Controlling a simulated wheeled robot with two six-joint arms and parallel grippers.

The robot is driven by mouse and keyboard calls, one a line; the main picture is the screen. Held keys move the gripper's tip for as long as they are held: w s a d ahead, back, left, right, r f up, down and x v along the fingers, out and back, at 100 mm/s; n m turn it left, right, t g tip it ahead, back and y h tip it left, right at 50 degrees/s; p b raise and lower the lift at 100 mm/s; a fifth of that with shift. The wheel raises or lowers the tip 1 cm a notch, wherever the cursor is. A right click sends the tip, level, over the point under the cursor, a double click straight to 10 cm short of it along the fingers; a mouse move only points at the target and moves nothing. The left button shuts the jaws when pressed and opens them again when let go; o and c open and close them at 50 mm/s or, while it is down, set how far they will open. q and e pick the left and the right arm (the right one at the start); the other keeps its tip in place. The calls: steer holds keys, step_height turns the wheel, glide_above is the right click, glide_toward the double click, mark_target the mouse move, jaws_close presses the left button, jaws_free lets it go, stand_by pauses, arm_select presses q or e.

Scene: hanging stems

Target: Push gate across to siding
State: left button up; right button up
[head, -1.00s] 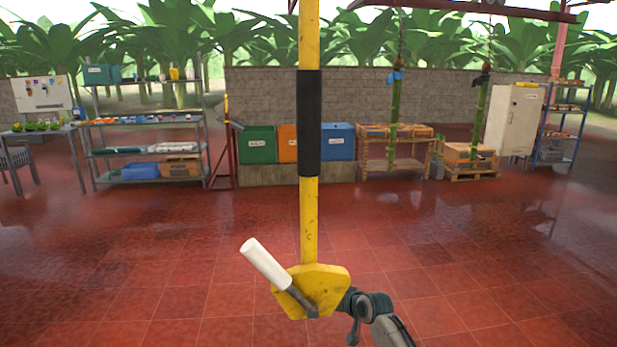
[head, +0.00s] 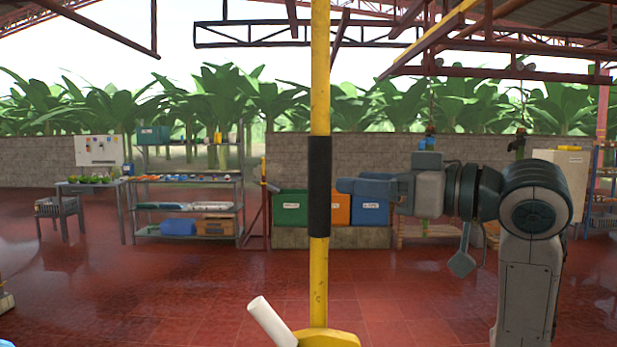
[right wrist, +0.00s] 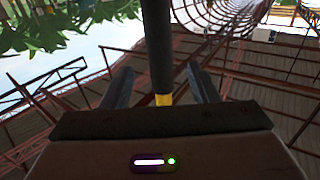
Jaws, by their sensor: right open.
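A yellow pole (head: 320,275) with a black sleeve (head: 319,187) stands upright in the middle of the head view; I cannot tell for sure that it belongs to the gate. At its foot are a yellow plate (head: 328,340) and a tilted white handle (head: 271,321), cut by the lower edge. My right gripper (head: 345,187) is level with the sleeve, just right of it, pointing at it. In the right wrist view the sleeve (right wrist: 157,45) lines up between the two open fingers (right wrist: 160,88), with room either side. No contact is visible. My left gripper is out of view.
Red steel beams and rails (head: 290,33) run overhead. Green, orange and blue bins (head: 291,208) stand by the block wall behind. Shelves (head: 190,205) and a table (head: 90,185) are at the left. The red floor (head: 180,290) around the pole looks clear.

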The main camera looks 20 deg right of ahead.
mark_target(309, 176)
steer(key=shift+p+x, duration=0.4)
steer(key=shift+x, duration=0.4)
steer(key=p+x, duration=0.2)
steer(key=x, duration=0.4)
steer(key=shift+w+a+r, duration=0.15)
steer(key=shift+w+a, duration=0.1)
steer(key=shift+p+x, duration=0.4)
steer(key=shift+x, duration=0.4)
jaws_close()
